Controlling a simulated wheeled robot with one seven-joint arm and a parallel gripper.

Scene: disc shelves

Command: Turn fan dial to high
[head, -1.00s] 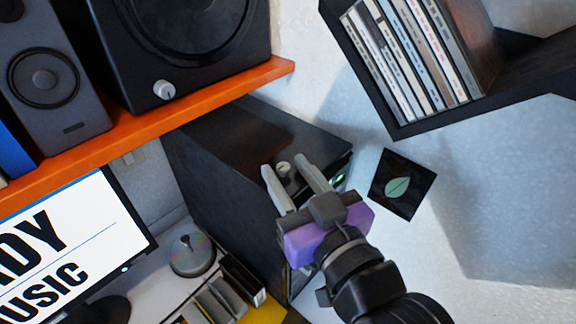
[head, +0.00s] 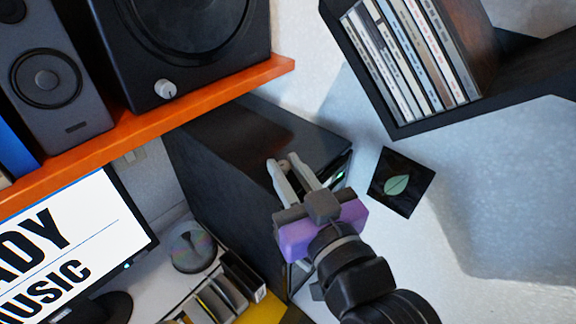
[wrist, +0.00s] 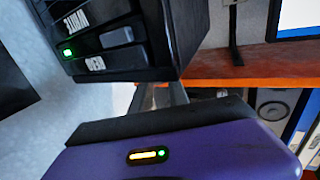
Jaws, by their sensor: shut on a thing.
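A black tower case (head: 225,180) stands under the orange shelf, tilted in the head view. A small pale dial (head: 284,163) is on its top, mostly covered by my fingers. My gripper (head: 283,160), with its purple body, reaches the case top and is shut on the dial, one finger on each side. The dial's marks and pointing direction cannot be made out. The wrist view shows the case (wrist: 110,45) with a green light and my fingers partly hidden behind the purple housing; the dial is hidden there.
A black speaker with its own grey knob (head: 165,89) stands on the orange shelf (head: 200,108). A wall shelf of disc cases (head: 410,60) is at upper right. A leaf-marked dark square (head: 402,183) is right of the case. A monitor (head: 65,240) stands lower left.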

